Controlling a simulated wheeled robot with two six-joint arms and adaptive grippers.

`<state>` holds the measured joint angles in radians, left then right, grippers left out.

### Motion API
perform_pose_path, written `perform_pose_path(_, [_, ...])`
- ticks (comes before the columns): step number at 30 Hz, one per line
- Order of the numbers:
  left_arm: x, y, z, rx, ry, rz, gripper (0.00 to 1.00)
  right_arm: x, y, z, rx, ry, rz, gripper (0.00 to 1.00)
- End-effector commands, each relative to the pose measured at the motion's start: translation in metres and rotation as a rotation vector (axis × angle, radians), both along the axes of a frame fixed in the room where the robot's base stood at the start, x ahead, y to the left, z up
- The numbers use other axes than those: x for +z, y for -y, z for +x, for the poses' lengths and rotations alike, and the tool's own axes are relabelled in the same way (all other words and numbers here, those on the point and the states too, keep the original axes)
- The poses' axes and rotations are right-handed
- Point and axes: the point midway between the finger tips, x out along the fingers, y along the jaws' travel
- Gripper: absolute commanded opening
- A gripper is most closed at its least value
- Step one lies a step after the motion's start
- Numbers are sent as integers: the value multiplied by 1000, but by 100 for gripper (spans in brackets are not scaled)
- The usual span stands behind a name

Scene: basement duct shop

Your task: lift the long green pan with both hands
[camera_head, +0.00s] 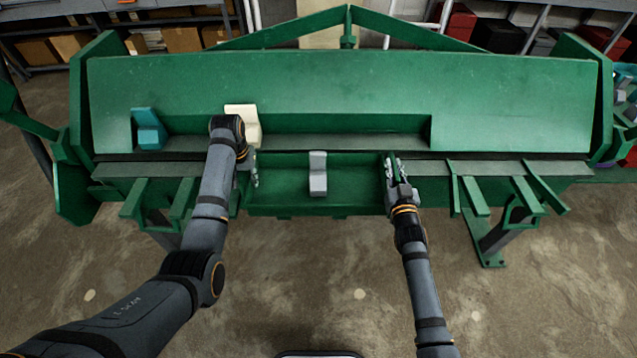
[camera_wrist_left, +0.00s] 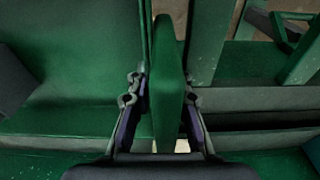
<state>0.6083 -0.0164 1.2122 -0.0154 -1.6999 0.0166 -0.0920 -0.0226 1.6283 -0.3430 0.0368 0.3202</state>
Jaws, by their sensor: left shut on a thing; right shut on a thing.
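The long green pan (camera_head: 280,187) is at the front of the large green machine, between my two grippers. It looks level, and I cannot tell whether it touches what is beneath it. A grey block (camera_head: 318,174) stands in its middle. My left gripper (camera_head: 252,172) is shut on the pan's left end wall. In the left wrist view that green wall (camera_wrist_left: 168,85) stands between the two fingers, with the pan's inside to the left. My right gripper (camera_head: 392,172) is shut on the pan's right end. The left arm partly hides the area beside the left end.
The green machine (camera_head: 330,85) spans the view behind the pan. A teal block (camera_head: 149,131) and a cream block (camera_head: 246,118) stand on its ledge. Green brackets (camera_head: 475,195) jut forward on both sides. The concrete floor (camera_head: 320,260) in front is clear.

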Motion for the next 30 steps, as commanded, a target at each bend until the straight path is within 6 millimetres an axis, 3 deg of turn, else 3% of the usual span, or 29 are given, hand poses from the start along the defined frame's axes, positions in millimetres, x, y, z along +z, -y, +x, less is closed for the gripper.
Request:
perform_pose_path(16, [6,0,1,0,3,1,0,6,0,0,0,4,0,0])
perform_pose_path(30, [53,0,1,0,3,1,0,53,0,0,0,4,0,0])
